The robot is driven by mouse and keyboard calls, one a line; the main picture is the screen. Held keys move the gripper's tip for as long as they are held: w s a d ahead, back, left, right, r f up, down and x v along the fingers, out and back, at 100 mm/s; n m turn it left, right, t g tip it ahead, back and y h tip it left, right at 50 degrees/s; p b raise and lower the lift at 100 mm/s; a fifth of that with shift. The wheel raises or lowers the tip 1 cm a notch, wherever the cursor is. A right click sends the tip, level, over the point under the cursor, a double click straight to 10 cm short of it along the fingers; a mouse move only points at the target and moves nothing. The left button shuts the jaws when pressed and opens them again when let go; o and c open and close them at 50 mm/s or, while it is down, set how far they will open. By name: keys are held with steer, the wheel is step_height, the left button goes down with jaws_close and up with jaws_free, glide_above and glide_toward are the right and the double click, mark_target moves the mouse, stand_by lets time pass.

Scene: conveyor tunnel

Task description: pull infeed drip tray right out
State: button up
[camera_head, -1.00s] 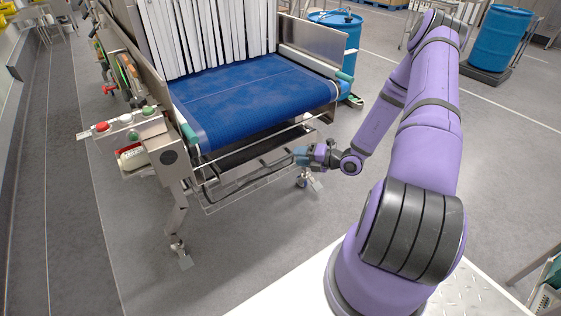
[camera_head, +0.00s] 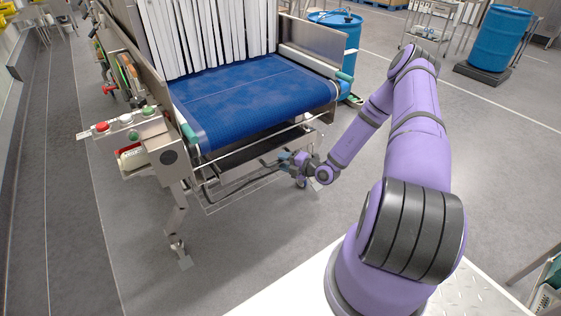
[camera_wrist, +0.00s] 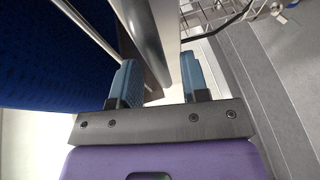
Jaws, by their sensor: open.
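The infeed drip tray appears to be the dark, shallow metal piece (camera_head: 245,153) under the front end of the blue belt. A dark bar or hose runs along the front below it. My gripper (camera_head: 284,158) is at the right part of this front, below the belt edge. In the wrist view my gripper (camera_wrist: 160,85) is open, with one blue finger on each side. A rounded grey bar (camera_wrist: 148,40) lies near the left finger. I cannot tell whether either finger touches metal.
The blue conveyor belt (camera_head: 255,95) lies above, with white strip curtains (camera_head: 205,35) behind. A control panel with buttons (camera_head: 125,122) and a steel leg (camera_head: 177,215) stand at left. A wire frame (camera_head: 240,192) hangs low in front. The floor in front is clear.

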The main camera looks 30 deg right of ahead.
steer(key=shift+x, duration=0.9)
jaws_close()
steer(key=s, duration=1.9)
steer(key=shift+s+d, duration=0.3)
steer(key=shift+s, duration=0.05)
jaws_free()
